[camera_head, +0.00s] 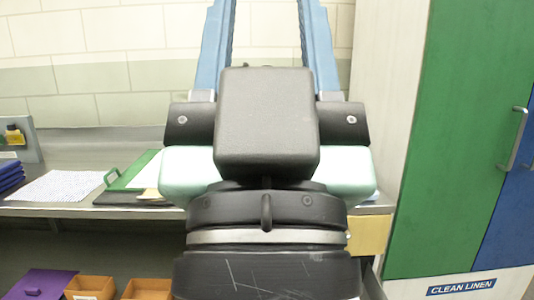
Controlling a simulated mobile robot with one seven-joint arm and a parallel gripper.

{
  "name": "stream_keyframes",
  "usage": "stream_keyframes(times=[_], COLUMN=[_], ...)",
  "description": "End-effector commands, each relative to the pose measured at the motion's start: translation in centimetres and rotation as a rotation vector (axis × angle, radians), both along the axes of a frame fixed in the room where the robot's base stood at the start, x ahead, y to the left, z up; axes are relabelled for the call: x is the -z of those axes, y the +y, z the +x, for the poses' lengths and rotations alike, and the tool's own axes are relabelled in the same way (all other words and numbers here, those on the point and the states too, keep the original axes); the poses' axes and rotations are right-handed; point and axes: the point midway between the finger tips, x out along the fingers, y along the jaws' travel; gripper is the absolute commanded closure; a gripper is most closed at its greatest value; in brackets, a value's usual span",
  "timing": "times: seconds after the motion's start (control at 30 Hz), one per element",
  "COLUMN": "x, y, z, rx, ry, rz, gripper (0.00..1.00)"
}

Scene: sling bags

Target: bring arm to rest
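My gripper (265,22) is in the middle of the head view, pointing away from the camera and upward. Its two long light-blue fingers stand well apart, and their tips run out of the top of the frame. Only wall shows between the visible parts of the fingers, with nothing held there. The black and mint-green end of my arm fills the centre below and hides part of the counter behind it.
A grey counter (60,211) runs along the tiled wall, with a blue stack, white sheet (58,185) and green board (130,172). Below are orange bins (90,287) and a purple item (40,284). A green-and-blue cabinet (465,140), labelled CLEAN LINEN, stands right.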

Motion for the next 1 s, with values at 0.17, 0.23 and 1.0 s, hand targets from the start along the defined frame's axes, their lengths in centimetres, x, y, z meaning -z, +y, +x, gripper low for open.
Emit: stream_keyframes(times=[0.17,0.23,1.0], x=[-7.3,-9.5,-19.0], y=[0.0,0.0,0.1], z=[0.0,0.0,0.0], rx=[-0.001,-0.001,-0.001], ry=[0.000,0.000,0.000], rz=[0.000,0.000,0.000], gripper=[0.50,0.50,0.50])
